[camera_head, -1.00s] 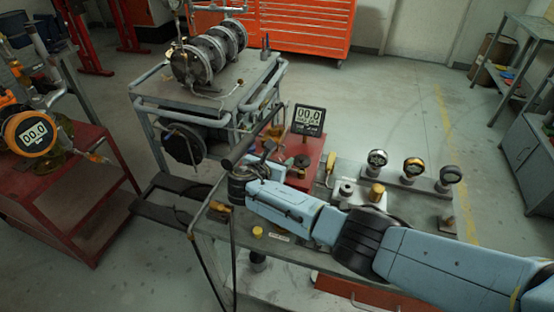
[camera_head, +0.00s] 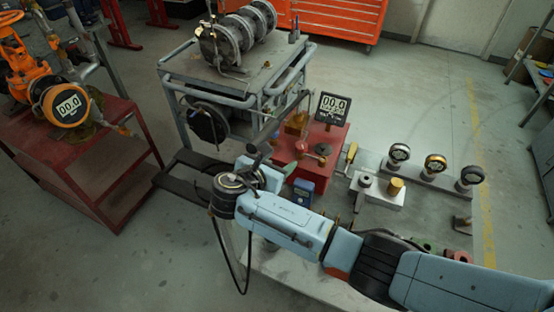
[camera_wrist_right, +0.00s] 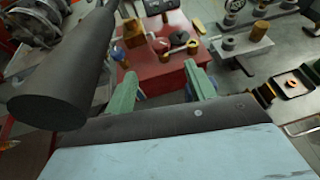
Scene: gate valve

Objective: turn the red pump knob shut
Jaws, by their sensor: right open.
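The red pump box (camera_head: 330,136) stands on the bench in the middle of the head view, with a black display reading 00.0 (camera_head: 332,107) at its back. In the right wrist view the red box (camera_wrist_right: 165,76) lies just beyond my fingers. In the head view my right gripper (camera_head: 282,168) is at the box's left front, partly hidden by my wrist. My left gripper is out of view.
A grey block with a brass cylinder (camera_head: 396,187) and several round gauges (camera_head: 436,164) stand right of the box. A metal frame cart (camera_head: 240,85) is behind. A red table with an orange valve (camera_head: 66,106) is at left. A dark cylinder (camera_wrist_right: 65,75) looms close in the wrist view.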

